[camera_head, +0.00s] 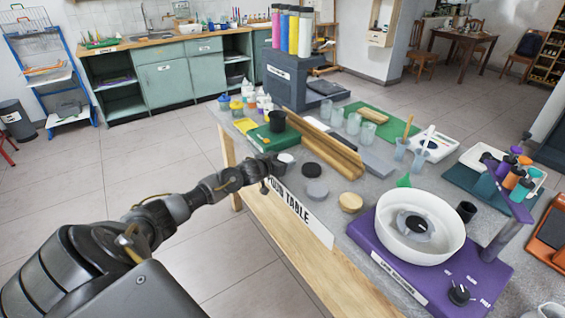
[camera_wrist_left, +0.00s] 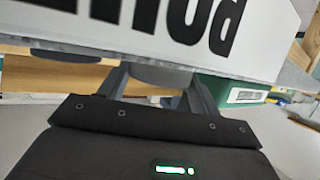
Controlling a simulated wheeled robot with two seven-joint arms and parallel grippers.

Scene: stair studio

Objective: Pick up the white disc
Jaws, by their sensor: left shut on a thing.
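The white disc (camera_head: 287,157) is at the near left edge of the pour table, beside the green box. My left gripper (camera_head: 279,163) reaches it from the left and is shut on it. In the left wrist view the two fingers of my left gripper (camera_wrist_left: 160,88) stand on either side of the disc (camera_wrist_left: 160,75), which looks grey in shade. The head view is too small to tell whether the disc is clear of the tabletop. My right gripper is not in view.
A black disc (camera_head: 312,170), a grey disc (camera_head: 317,191) and a wooden disc (camera_head: 350,202) lie to the right. The POUR TABLE sign (camera_head: 300,212) runs along the front edge. A wooden channel (camera_head: 330,150) lies beyond.

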